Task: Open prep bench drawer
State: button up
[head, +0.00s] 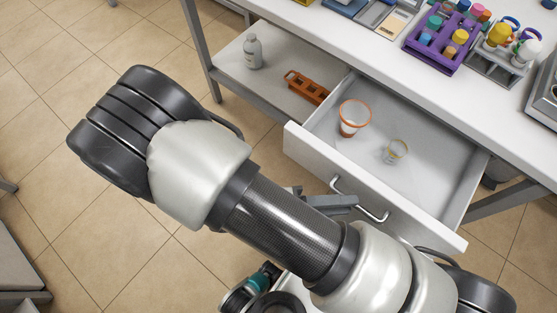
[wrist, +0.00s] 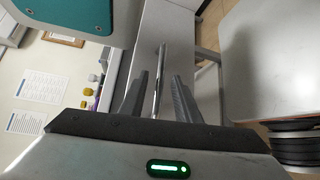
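The prep bench drawer (head: 455,240) is pulled well out from under the white bench top in the head view. Its grey metal handle (head: 374,214) is on the drawer front. It also shows in the wrist view as a thin bar (wrist: 161,68) between the two fingers. My gripper (head: 345,203) is at the handle, partly hidden behind my arm in the head view. In the wrist view its fingers (wrist: 160,75) are apart, one on each side of the bar, with gaps visible. I cannot see contact with the handle.
An orange-rimmed beaker (head: 353,118) and a small glass cup (head: 396,151) stand inside the drawer. A lower shelf holds a bottle (head: 253,52) and an orange rack (head: 306,88). A purple vial rack (head: 440,45) stands on the bench. Tiled floor (head: 60,100) is clear at left.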

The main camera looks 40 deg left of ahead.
jog(key=v, duration=1.5)
jog(key=shift+s+a+p, duration=0.2)
jog(key=shift+p, duration=0.15)
jog(key=shift+r, duration=0.1)
jog(key=shift+s, duration=0.1)
